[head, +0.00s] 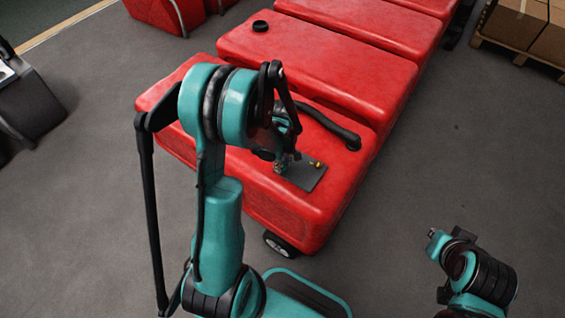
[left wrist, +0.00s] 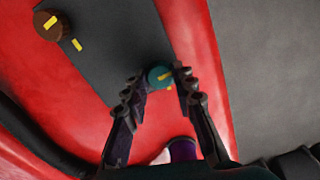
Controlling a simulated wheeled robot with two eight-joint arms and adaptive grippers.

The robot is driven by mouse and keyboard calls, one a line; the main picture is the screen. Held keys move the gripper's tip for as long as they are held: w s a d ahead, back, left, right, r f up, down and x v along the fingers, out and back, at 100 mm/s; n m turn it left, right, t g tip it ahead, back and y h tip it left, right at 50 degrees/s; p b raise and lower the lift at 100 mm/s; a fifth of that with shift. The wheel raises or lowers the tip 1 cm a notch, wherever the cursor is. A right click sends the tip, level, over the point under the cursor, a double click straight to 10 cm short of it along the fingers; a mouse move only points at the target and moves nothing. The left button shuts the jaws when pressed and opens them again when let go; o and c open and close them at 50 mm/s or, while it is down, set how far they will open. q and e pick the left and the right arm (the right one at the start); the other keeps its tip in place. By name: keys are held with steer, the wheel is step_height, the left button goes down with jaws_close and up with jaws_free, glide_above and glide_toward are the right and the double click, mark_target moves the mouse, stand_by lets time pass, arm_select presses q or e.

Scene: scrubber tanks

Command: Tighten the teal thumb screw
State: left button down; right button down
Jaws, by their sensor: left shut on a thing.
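The teal thumb screw (left wrist: 158,77) stands on a dark grey plate (left wrist: 110,40), with a yellow stripe on its top. My left gripper (left wrist: 160,86) is shut on it, one dark finger on each side. In the head view, my left gripper (head: 284,165) reaches down to the left part of the plate (head: 306,179). There the gripper mostly hides the teal screw. An orange-brown knob (left wrist: 51,25) with a yellow stripe stands on the plate, with a separate yellow mark beside it. It also shows in the head view (head: 317,163).
The plate lies on a red tank (head: 260,195), near its edge. A black hose (head: 330,125) runs behind the plate. More red tanks (head: 320,65) stand beyond, one with a black cap (head: 260,26). Boxes on a pallet (head: 520,25) are at the far right. Grey floor is clear right of the tanks.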

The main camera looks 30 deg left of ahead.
arm_select(q)
steer(key=m+b, duration=0.1)
steer(key=m, duration=0.3)
steer(key=m+b, duration=0.1)
steer(key=m, duration=0.4)
steer(key=shift+m, duration=0.3)
steer(key=m, duration=0.4)
steer(key=shift+b, duration=0.4)
steer(key=shift+m, duration=2.5)
steer(key=shift+w, duration=0.1)
steer(key=c, duration=1.2)
jaws_free()
